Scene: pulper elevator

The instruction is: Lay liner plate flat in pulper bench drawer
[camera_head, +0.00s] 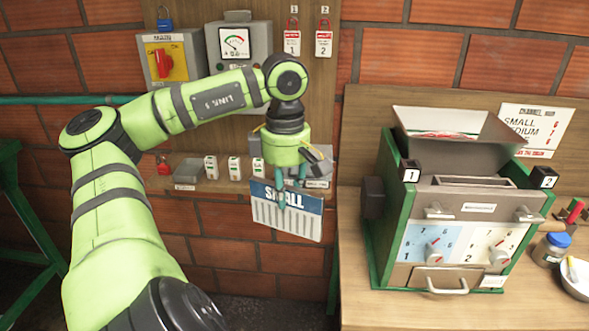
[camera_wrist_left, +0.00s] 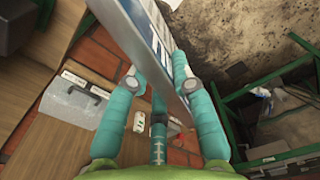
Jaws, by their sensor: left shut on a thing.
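The liner plate (camera_head: 287,216), marked SMALL in white on blue with a row of slots below, hangs roughly upright in my left gripper (camera_head: 292,185), in front of the brick wall. In the left wrist view my left gripper (camera_wrist_left: 160,82) has its teal fingers on both sides of the plate (camera_wrist_left: 147,42), which is seen nearly edge-on. The green-framed pulper (camera_head: 455,205) stands on the bench to the right, apart from the plate. A drawer front with a handle (camera_head: 441,284) shows low on the pulper and looks closed. My right gripper is out of view.
A wooden bench top (camera_head: 365,275) carries the pulper, a blue-lidded jar (camera_head: 552,248) and a bowl (camera_head: 577,275) at right. Behind my arm, a wall board holds a gauge box (camera_head: 237,45), a red switch (camera_head: 163,63) and a small shelf (camera_head: 200,185).

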